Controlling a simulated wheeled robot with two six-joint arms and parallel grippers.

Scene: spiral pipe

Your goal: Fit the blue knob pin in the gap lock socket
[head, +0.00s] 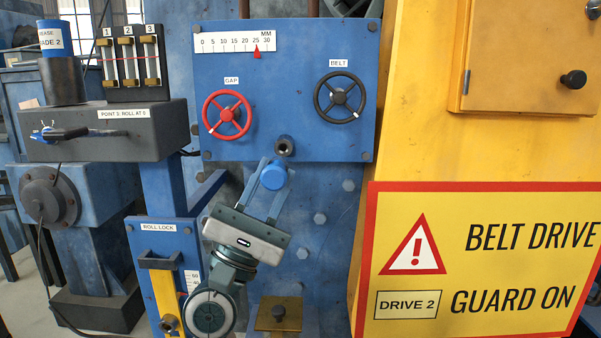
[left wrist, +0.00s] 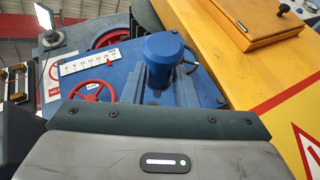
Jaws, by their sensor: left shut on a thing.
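The blue knob pin (head: 273,178) is held between the fingertips of my left gripper (head: 275,170), which is shut on it. Its round blue knob (left wrist: 163,45) also shows in the left wrist view, in front of the panel. A dark round socket (head: 284,145), which I take for the gap lock socket, sits at the lower edge of the blue panel. The knob is just below and slightly left of this socket in the head view. The pin's shank is hidden, and I cannot tell the depth between pin and socket. My right gripper is not in view.
The blue panel (head: 290,115) carries a red GAP handwheel (head: 226,114), a black BELT handwheel (head: 340,96) and a scale (head: 234,42). A yellow guard (head: 405,110) stands right. A ROLL LOCK plate (head: 190,236) is left of my gripper. A brass-coloured block (head: 279,313) sits below.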

